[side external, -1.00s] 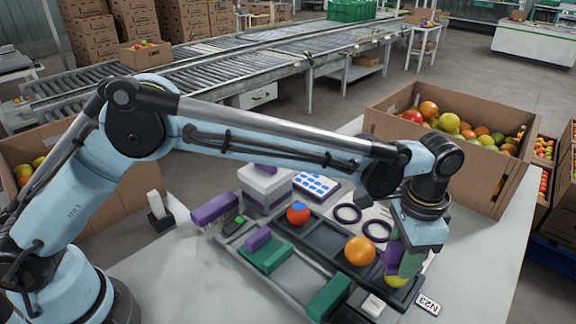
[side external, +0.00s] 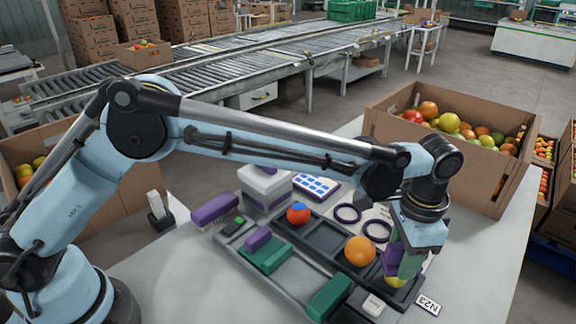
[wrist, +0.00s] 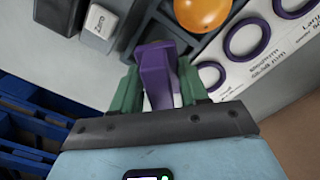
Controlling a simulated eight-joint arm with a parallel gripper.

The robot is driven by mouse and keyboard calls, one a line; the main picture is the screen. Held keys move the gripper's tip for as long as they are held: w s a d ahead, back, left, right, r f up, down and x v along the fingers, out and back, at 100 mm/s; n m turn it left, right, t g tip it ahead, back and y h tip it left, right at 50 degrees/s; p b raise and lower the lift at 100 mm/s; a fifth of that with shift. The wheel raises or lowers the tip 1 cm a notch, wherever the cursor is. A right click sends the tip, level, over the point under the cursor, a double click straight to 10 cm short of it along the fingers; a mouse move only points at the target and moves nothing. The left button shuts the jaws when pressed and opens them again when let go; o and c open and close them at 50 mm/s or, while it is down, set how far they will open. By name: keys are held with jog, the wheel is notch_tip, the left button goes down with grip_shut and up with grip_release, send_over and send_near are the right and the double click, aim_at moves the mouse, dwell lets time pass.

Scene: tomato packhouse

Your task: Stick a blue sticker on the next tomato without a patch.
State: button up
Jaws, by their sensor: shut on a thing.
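My gripper (wrist: 150,90) is shut on a purple tool (wrist: 155,75), held between its green fingers. An orange tomato (side external: 359,251) sits in the tray with no patch showing. A red tomato (side external: 298,213) farther back has a blue patch on top. A white sheet of blue stickers (side external: 316,186) lies behind the tray.
Purple rings (side external: 347,213) lie on a white card behind the tray. A Zero key (side external: 373,306) and an N23 tag (side external: 428,304) are close to my gripper. A box of tomatoes (side external: 441,165) stands at the back right. The table's right side is clear.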

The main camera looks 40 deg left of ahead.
jog(key=shift+f, duration=0.45)
dwell(1.1)
jog(key=shift+r, duration=3.55)
